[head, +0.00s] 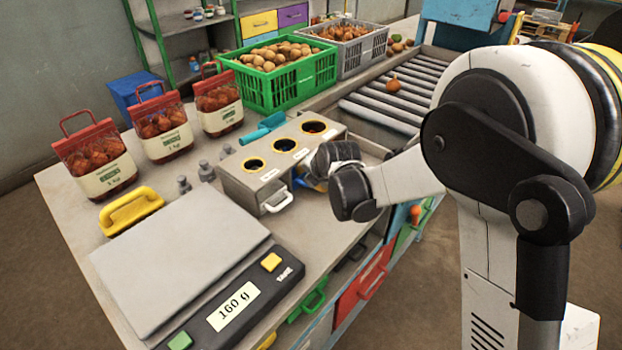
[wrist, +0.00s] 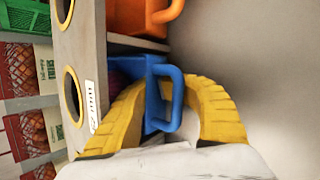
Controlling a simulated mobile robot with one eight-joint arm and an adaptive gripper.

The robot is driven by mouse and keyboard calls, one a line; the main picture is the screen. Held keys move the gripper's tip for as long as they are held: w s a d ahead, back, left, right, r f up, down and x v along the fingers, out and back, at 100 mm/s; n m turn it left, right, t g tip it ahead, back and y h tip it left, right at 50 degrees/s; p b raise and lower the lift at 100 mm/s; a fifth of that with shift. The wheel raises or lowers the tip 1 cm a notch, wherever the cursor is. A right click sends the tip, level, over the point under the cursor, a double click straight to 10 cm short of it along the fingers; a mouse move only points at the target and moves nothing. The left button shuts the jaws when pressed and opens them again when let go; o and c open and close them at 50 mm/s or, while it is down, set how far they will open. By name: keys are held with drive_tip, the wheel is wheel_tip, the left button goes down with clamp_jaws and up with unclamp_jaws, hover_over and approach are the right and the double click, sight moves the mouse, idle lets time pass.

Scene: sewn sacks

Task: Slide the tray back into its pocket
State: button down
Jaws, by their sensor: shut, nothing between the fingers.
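A grey box (head: 240,178) with several round holes in its top stands on the bench, with handled trays low along its front. The blue tray (head: 313,184) is mostly hidden by my gripper in the head view. In the wrist view, the blue tray (wrist: 153,95) sits at the box's side with its looped handle facing me. My gripper (head: 331,170) is at this tray. Its yellow fingers (wrist: 168,90) are around the handle area but hold nothing. I cannot tell whether they touch the tray. A white-handled tray (head: 277,201) is to the left, and an orange tray (wrist: 128,16) is beyond.
A scale (head: 180,262) reading 160 g and a yellow-handled object (head: 131,208) lie at the near left. Bagged goods (head: 163,132) line the back edge. A green crate (head: 285,75) and rollers (head: 400,92) are behind the box. The floor in front of the bench is clear.

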drive_tip(key=c, duration=2.1)
unclamp_jaws()
drive_tip(key=shift+w+a+r, duration=0.1)
drive_tip(key=shift+w+a, duration=0.05)
drive_tip(key=shift+a, duration=0.1)
drive_tip(key=shift+c, duration=0.2)
drive_tip(key=o, duration=0.6)
drive_tip(key=shift+c, duration=0.2)
drive_tip(key=shift+o, duration=0.5)
drive_tip(key=shift+s+d, duration=0.1)
drive_tip(key=shift+s, duration=0.1)
